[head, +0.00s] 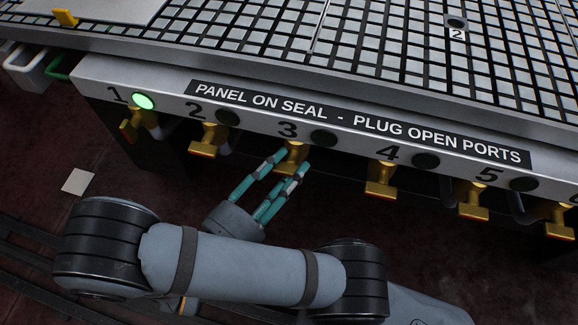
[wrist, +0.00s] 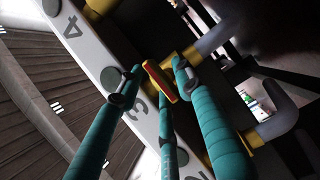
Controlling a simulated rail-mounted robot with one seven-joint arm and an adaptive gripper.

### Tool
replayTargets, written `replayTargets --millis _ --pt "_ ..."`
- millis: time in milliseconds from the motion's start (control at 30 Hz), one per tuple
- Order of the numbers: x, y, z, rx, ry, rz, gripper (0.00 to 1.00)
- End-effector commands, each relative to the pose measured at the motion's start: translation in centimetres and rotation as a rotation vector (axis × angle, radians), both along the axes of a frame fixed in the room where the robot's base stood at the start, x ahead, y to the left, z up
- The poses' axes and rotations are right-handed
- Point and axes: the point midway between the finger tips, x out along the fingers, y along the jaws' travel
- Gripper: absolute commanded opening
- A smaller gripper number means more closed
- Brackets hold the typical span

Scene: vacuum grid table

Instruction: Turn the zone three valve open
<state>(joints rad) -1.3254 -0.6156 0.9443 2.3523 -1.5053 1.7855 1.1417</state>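The zone three valve (head: 292,156) is a yellow fitting under the number 3 on the table's front edge. Its round lamp (head: 323,138) is dark. My gripper (head: 284,166), with teal fingers, is at this valve, and the fingers partly hide it.
Valve one (head: 129,128) has a lit green lamp (head: 143,101). Valve two (head: 210,138) and valve four (head: 381,178) flank valve three, both with dark lamps. Valve five (head: 473,198) is farther right. The gridded table (head: 375,50) is above. A pale square (head: 78,181) lies on the floor.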

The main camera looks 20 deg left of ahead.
Motion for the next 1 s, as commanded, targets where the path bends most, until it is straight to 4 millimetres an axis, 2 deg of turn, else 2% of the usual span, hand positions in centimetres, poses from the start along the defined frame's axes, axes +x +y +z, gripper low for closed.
replayTargets --millis 133,400,1000 --pt "0.75 -0.24 -0.02 -0.001 0.000 -0.001 0.35" --pt "0.82 -0.24 0.01 -0.001 0.000 -0.001 0.34" --pt "0.78 -0.21 0.00 -0.001 0.001 0.000 0.00"
